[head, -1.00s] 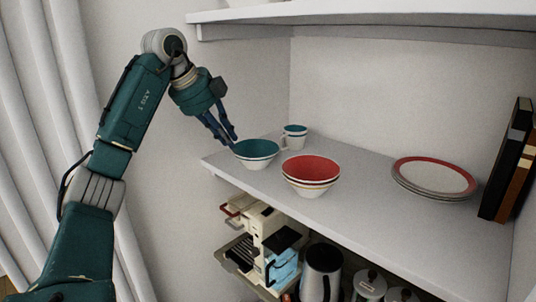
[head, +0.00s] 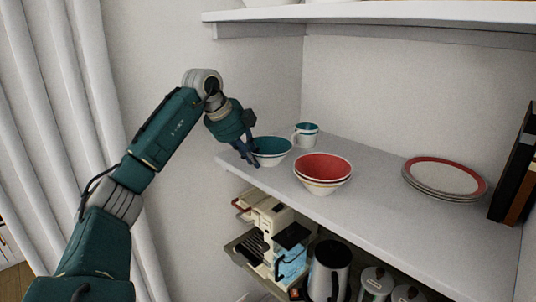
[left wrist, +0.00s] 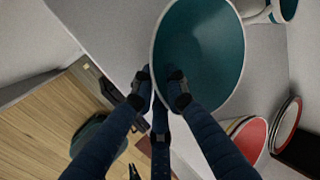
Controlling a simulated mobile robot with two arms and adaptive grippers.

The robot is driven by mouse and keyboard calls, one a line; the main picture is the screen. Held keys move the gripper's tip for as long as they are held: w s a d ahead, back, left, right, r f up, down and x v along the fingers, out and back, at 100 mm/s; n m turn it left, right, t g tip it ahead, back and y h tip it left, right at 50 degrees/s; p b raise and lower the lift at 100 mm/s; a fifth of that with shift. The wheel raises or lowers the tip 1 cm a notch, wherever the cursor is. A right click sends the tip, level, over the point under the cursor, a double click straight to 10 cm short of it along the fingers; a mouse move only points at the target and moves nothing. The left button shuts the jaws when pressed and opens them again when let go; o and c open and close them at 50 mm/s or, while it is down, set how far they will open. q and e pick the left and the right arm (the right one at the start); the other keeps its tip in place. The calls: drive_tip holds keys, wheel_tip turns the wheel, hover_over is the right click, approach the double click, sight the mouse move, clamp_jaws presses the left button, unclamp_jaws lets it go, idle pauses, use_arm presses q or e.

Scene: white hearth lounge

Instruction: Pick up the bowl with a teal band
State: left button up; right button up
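The bowl with a teal inside and a white outside with a thin dark band (head: 273,147) stands upright on the shelf, near its left end. It fills the upper middle of the left wrist view (left wrist: 205,50). My left gripper (head: 255,163) is at the bowl's near left rim, pointing down. In the left wrist view its fingers (left wrist: 160,80) straddle the rim: one fingertip is inside the bowl, the others are outside. A small gap shows between the tips, and contact is unclear. My right gripper is not in view.
Stacked red bowls (head: 323,168) stand close to the right of the teal bowl. A teal-and-white mug (head: 306,134) is just behind it. Red-rimmed plates (head: 445,178) and books (head: 515,175) are farther right. A coffee machine (head: 272,232) and kettle (head: 328,270) stand below the shelf (head: 380,185).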

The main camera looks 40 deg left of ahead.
use_arm(q)
clamp_jaws()
drive_tip(key=shift+r, duration=0.1)
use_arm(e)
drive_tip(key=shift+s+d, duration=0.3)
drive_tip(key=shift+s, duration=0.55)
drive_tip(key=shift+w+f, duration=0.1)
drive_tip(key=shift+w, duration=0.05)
